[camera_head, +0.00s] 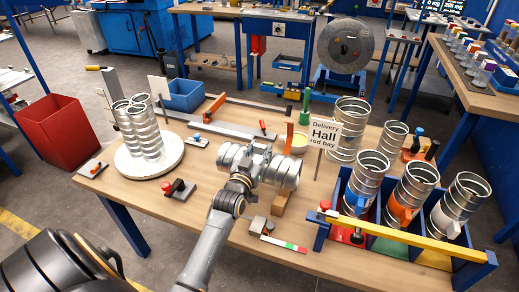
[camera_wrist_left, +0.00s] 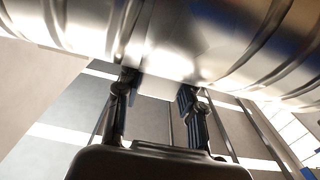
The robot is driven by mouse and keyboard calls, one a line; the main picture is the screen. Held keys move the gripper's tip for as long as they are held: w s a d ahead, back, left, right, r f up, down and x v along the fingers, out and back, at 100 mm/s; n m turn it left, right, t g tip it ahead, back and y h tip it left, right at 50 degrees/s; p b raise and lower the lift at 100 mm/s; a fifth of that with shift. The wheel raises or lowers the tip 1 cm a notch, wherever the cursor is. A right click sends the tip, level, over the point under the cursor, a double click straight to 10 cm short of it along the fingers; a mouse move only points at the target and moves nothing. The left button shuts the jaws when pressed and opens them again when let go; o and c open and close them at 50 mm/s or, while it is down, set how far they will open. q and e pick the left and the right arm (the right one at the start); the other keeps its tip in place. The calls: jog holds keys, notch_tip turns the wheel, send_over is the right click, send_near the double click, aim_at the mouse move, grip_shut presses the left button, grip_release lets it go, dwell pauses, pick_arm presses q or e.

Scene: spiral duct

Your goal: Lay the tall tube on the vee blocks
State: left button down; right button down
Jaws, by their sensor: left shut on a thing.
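A silvery ribbed tube (camera_head: 286,174) lies level, left to right, over the middle of the table. My left gripper (camera_head: 252,165) is shut on it near its middle. In the left wrist view the tube (camera_wrist_left: 230,40) fills the top, and the gripper fingers (camera_wrist_left: 160,88) reach up to it. A wooden block (camera_head: 281,203), perhaps one of the vee blocks, shows below the tube's right end; I cannot tell whether they touch. Any other vee block is hidden behind the tube and my arm. My right gripper is out of view.
Several ribbed tubes stand on a white round plate (camera_head: 171,163) at the left and in a blue rack (camera_head: 322,229) at the right. A "Delivery Hall red bay" sign (camera_head: 323,134) stands behind the tube.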

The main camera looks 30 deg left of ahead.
pick_arm(q)
jog(key=shift+f+b, duration=0.35)
jog(key=shift+f, duration=0.1)
jog(key=shift+f+b, duration=1.55)
jog(key=shift+f, duration=0.95)
jog(key=c, duration=0.7)
grip_release()
jog(key=shift+c, duration=0.2)
jog(key=shift+f, duration=0.15)
jog(key=v, duration=1.2)
